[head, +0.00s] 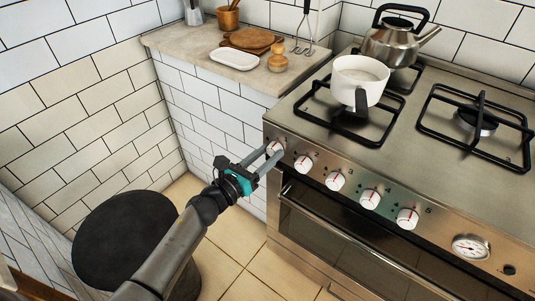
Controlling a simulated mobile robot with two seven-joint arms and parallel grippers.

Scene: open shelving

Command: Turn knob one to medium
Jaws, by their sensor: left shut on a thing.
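The stove's front panel (318,172) carries a row of several white knobs with red marks. The leftmost knob, knob one (274,148), is at the panel's left end. My left gripper (271,157) comes in from the lower left, with its two grey fingers shut on this knob. The fingers hide part of the knob, and its exact setting is too small to read. The second knob (303,163) is just to the right of the fingers, apart from them. My right gripper is not in view.
A white pot (359,82) stands on the front left burner, its dark handle pointing forward. A steel kettle (396,45) stands behind it. The oven handle (330,222) runs below the knobs. A round black stool (124,238) stands at lower left, beside my arm.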

